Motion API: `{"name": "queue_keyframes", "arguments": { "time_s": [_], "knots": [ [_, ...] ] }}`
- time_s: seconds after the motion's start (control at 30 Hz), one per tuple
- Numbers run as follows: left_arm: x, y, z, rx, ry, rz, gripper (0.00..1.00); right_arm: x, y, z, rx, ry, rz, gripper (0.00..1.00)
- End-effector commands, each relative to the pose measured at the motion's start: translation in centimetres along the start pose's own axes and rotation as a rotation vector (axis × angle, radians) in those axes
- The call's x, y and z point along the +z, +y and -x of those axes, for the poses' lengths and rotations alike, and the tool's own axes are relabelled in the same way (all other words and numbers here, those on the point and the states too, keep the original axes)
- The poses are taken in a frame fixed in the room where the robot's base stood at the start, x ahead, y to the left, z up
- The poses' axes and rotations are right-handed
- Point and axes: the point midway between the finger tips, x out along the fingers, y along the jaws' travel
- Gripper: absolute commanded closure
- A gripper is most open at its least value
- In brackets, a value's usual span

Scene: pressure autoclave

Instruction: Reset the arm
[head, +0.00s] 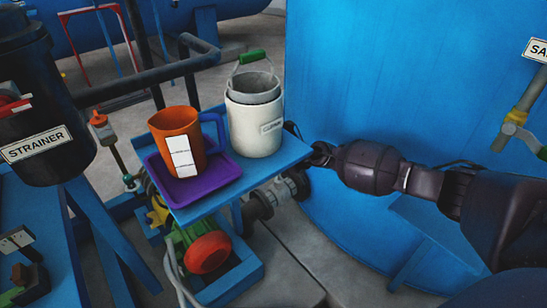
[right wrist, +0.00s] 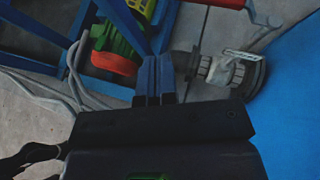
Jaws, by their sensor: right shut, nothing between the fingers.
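My right arm comes in from the right in the head view. Its dark wrist end (head: 322,154) is at the right edge of the small blue shelf (head: 290,152), and the fingers are not clear there. In the right wrist view the two blue fingers of my right gripper (right wrist: 155,62) lie together, shut with nothing between them. They point toward the pump and pipe area. My left gripper is not in view.
On the shelf stand an orange jug (head: 161,135) in a purple tray (head: 222,182) and a white bucket (head: 245,135). A large blue tank (head: 400,80) rises behind my right arm. A pump with a red cap (head: 207,253) sits below the shelf. A dark strainer (head: 40,110) stands left.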

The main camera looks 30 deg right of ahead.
Motion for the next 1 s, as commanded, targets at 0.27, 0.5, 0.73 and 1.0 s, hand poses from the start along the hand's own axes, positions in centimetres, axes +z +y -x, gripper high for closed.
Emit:
{"name": "queue_keyframes", "arguments": {
  "time_s": [0.27, 0.5, 0.73, 1.0],
  "knots": [
    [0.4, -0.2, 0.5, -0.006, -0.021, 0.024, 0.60, 0.2, 0.7, 2.3, 0.000, 0.000, 0.002, 1.00],
    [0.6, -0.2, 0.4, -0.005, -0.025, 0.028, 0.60, -0.3, 1.1, 2.4, 0.003, 0.000, -0.011, 1.00],
    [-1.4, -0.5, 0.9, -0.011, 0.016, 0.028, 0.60, -1.5, 6.3, 3.8, 0.053, -0.085, -0.298, 1.00],
    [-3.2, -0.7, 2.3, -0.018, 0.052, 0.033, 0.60, -3.9, 14.6, 8.2, 0.103, -0.233, -0.966, 1.00]
  ]
}}
